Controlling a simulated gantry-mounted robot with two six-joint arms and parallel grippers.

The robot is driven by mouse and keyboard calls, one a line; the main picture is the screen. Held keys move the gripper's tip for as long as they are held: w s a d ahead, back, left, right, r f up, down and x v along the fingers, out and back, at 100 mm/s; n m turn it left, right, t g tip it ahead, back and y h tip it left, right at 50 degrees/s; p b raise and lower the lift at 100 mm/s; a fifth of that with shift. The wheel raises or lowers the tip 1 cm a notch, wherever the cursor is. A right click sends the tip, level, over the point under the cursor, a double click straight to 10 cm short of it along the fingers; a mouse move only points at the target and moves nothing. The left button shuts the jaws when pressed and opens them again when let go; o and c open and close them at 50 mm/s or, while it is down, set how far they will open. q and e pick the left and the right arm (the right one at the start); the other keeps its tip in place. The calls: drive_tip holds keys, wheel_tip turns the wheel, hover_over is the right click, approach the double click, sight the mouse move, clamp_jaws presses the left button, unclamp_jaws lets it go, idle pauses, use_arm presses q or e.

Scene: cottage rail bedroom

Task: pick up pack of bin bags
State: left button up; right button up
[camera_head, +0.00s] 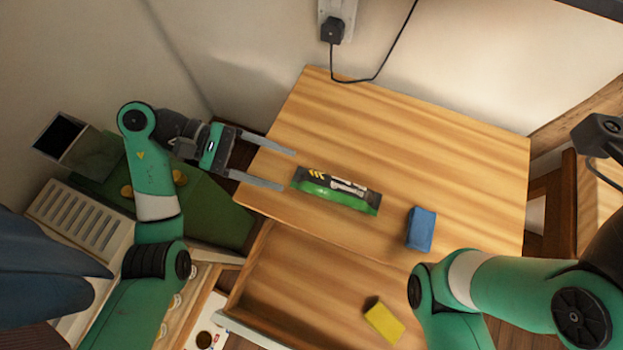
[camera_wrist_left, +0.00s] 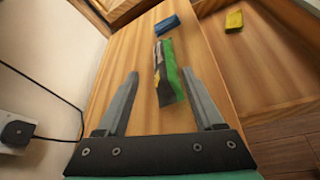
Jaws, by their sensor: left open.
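The pack of bin bags (camera_head: 337,191) is a long, flat pack in black and green with yellow and white marks. It lies on the wooden table top, near its front left edge. In the left wrist view, the pack (camera_wrist_left: 168,75) shows lengthwise between and ahead of the open fingers (camera_wrist_left: 160,74). My right arm comes in at the right, but its gripper's fingers are not visible.
A blue block (camera_head: 420,229) lies on the wooden table top (camera_head: 430,140) right of the pack. A yellow block (camera_head: 384,322) lies in the open drawer (camera_head: 300,285) below. A black plug with a cable (camera_head: 332,30) is on the wall behind. The table's back half is clear.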

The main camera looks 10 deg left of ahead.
sight(330, 188)
use_arm(q)
wheel_tip(330, 188, down, 3)
drive_tip(key=shift+d+r+b, duration=0.1)
drive_tip(key=shift+b, duration=0.4)
drive_tip(key=shift+d+f, duration=0.15)
drive_tip(key=shift+f, duration=0.1)
drive_tip(key=shift+r, duration=0.1)
drive_tip(key=b+x, duration=0.2)
drive_tip(key=x, duration=0.3)
drive_tip(key=shift+d, duration=0.2)
drive_tip(key=shift+w+d, duration=0.1)
drive_tip(key=shift+d, duration=0.15)
drive_tip(key=b+x, duration=0.1)
drive_tip(key=x, duration=0.3)
drive_tip(key=shift+d+f+b, duration=0.2)
drive_tip(key=shift+f+b, duration=0.2)
drive_tip(key=shift+f, duration=0.15)
drive_tip(key=shift+d, duration=0.3)
drive_tip(key=shift+w, duration=0.1)
clamp_jaws()
use_arm(e)
wheel_tip(330, 188, down, 6)
drive_tip(key=shift+d+f+y, duration=0.2)
drive_tip(key=shift+d+y, duration=0.1)
drive_tip(key=shift+d, duration=0.05)
